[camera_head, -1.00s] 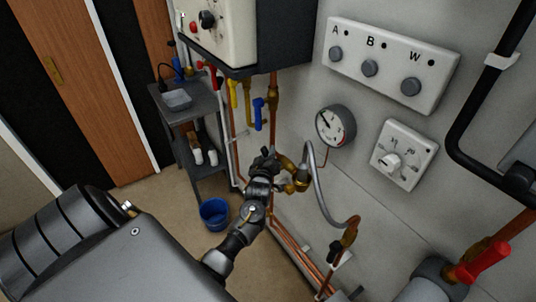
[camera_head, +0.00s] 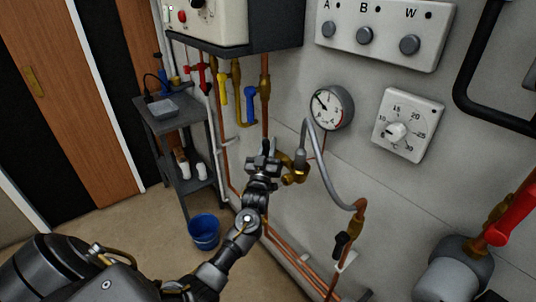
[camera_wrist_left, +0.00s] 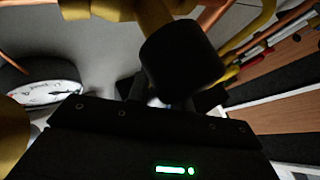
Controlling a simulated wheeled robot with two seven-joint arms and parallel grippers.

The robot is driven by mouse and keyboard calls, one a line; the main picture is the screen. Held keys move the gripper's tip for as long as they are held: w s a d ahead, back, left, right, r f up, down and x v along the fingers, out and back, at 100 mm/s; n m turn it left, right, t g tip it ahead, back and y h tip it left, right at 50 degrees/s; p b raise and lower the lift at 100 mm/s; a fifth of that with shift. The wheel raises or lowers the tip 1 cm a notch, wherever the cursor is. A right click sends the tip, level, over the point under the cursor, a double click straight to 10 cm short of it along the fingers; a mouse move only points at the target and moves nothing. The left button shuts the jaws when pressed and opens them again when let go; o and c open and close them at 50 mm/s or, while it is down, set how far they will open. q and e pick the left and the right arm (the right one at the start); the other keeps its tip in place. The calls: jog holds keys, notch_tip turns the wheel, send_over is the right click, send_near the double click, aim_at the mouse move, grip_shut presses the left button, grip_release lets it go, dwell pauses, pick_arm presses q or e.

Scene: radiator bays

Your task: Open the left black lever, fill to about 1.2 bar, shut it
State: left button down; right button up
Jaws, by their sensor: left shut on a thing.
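My left gripper (camera_head: 264,160) is shut at the brass valve (camera_head: 293,172) on the left end of the grey hose. In the left wrist view, the left black lever (camera_wrist_left: 182,60) shows as a dark rounded piece at the jaws, below brass; the gripper hides most of it in the head view. The round pressure gauge (camera_head: 331,108) is on the wall above right, its needle pointing to the upper left; the exact reading is too small to tell. The gauge also shows at the left of the left wrist view (camera_wrist_left: 40,92). My right gripper is out of view.
The grey hose (camera_head: 322,165) curves down to a second valve with a black lever (camera_head: 340,243). Yellow (camera_head: 223,95) and blue (camera_head: 250,104) handles hang under the boiler (camera_head: 228,28). A dial thermostat (camera_head: 408,125) is right of the gauge. A shelf cart (camera_head: 175,118) and blue bucket (camera_head: 204,231) stand left.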

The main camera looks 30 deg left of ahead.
pick_arm(q)
jog(key=shift+s+d+m+t+h+b, duration=0.1)
jog(key=shift+d+m+t+h+b, duration=0.3)
jog(key=shift+m, duration=0.3)
jog(key=shift+s+d+m+t+h+b, duration=0.1)
jog(key=shift+d+m+t+h+b, duration=0.1)
jog(key=shift+m+t+b, duration=0.35)
jog(key=shift+m, duration=0.45)
jog(key=shift+d+r+h, duration=0.1)
jog(key=shift+h, duration=0.3)
jog(key=c, duration=1.3)
grip_release()
jog(key=shift+o, duration=0.2)
